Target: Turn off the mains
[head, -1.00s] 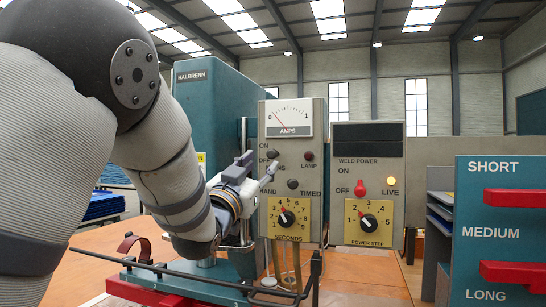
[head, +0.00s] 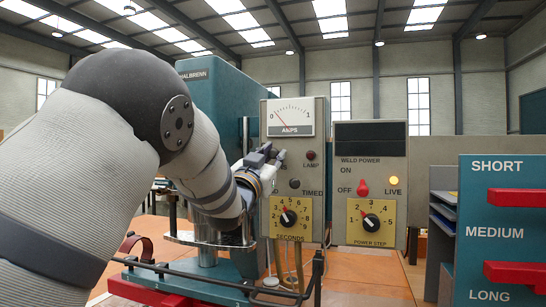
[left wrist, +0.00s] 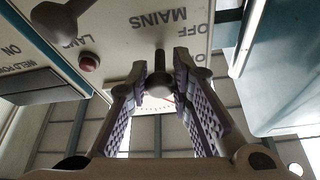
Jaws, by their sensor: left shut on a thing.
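The mains switch (left wrist: 157,87) is a dark round-ended lever on the grey control panel (head: 318,130). Its MAINS label shows upside down in the left wrist view, with OFF beside it. My left gripper (left wrist: 158,92) is shut on the lever, with a purple ribbed pad on each side of it. In the head view, my left gripper (head: 270,157) sits at the panel's left side and hides the switch. I cannot tell the lever's exact setting. My right gripper is not in view.
A red lamp (head: 311,155) and a hand/timed lever (head: 295,183) are close by the gripper. Below is the seconds dial (head: 290,216). To the right is the weld power box (head: 369,150) with a red switch (head: 363,187) and a lit yellow live lamp (head: 393,180).

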